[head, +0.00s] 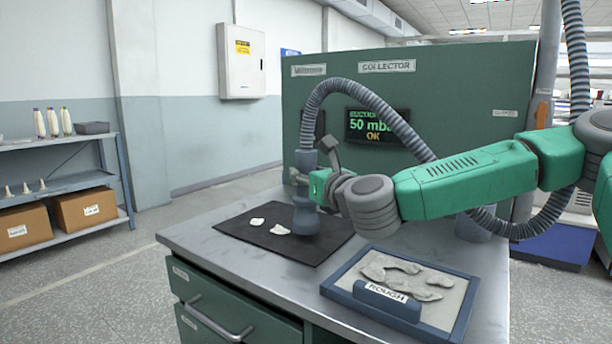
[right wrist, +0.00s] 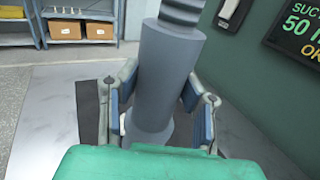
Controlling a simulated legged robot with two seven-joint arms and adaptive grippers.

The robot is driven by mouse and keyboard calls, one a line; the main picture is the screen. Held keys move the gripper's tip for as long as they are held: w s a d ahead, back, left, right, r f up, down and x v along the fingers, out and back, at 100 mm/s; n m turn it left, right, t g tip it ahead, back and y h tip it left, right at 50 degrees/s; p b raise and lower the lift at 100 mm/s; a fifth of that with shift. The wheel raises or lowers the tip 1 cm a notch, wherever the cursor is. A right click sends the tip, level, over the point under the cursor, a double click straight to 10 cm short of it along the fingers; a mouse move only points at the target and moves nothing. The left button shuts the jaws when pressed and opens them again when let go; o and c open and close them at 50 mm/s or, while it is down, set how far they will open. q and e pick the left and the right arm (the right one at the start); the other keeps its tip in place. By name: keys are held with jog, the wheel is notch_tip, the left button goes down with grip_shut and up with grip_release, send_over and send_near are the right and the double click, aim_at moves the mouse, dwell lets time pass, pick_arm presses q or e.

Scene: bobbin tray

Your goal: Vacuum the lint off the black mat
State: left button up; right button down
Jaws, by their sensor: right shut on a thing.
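The black mat (head: 244,231) lies flat on the metal bench top. Two white lint tufts show on it, one (head: 257,222) toward the left and another (head: 280,229) close to the nozzle. My right gripper (head: 306,186) is shut on the grey vacuum nozzle (head: 306,214), which stands about upright over the mat. In the right wrist view the fingers close on both sides of the nozzle (right wrist: 154,80). I cannot tell whether the nozzle's wide foot touches the mat. Any lint under or behind it is hidden. My left gripper is not in view.
A ribbed hose (head: 395,122) arches from the nozzle toward the right. Bare bench (head: 205,240) lies left of the mat.

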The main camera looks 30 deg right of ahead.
jog(key=shift+a, duration=0.1)
jog(key=shift+w+a+b, duration=0.25)
jog(key=shift+w, duration=0.25)
jog(key=shift+w+a+b, duration=0.2)
jog(key=shift+w+a, duration=0.05)
jog(key=shift+w, duration=0.25)
jog(key=w, duration=0.1)
jog(key=w+a, duration=0.1)
jog(key=w+a+b, duration=0.1)
jog(key=w, duration=0.1)
jog(key=shift+a, duration=0.1)
dwell(0.7)
jog(key=w+a+b, duration=0.1)
jog(key=w+a, duration=0.1)
jog(key=w, duration=0.5)
jog(key=shift+a, duration=0.35)
dwell(0.3)
dwell(0.8)
